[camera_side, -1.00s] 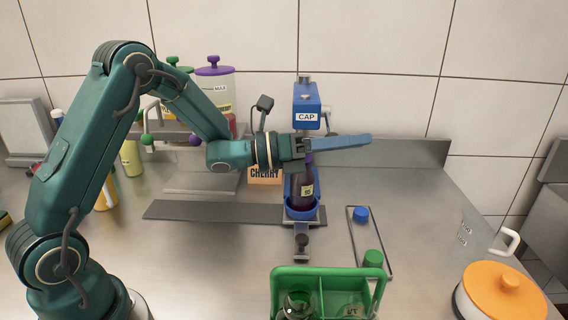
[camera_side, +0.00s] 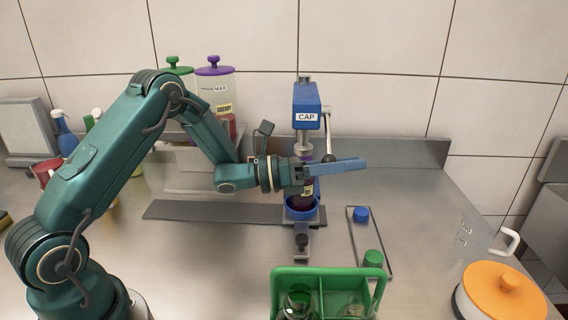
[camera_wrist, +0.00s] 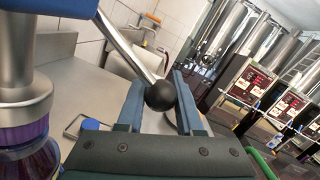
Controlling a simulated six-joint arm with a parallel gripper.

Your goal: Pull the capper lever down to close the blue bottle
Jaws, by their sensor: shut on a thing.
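The blue capper (camera_side: 306,95), labelled CAP, stands behind my gripper. Its silver lever rod (camera_side: 328,138) points downward and ends in a black ball knob (camera_wrist: 160,95). My gripper (camera_side: 362,164) is shut on this knob, with one finger on each side in the wrist view. A dark purple-looking bottle (camera_side: 308,186) stands upright in the capper's blue cup (camera_side: 301,211), partly hidden by my gripper. In the wrist view the silver press head (camera_wrist: 24,100) is right above the purple cap (camera_wrist: 24,133), seemingly touching it.
A green crate (camera_side: 327,275) with bottles stands in front. A wire tray (camera_side: 379,250) with a blue cap and a green cap lies to the right. An orange-lidded pot (camera_side: 500,290) is at front right. Pump containers (camera_side: 215,90) stand behind my arm.

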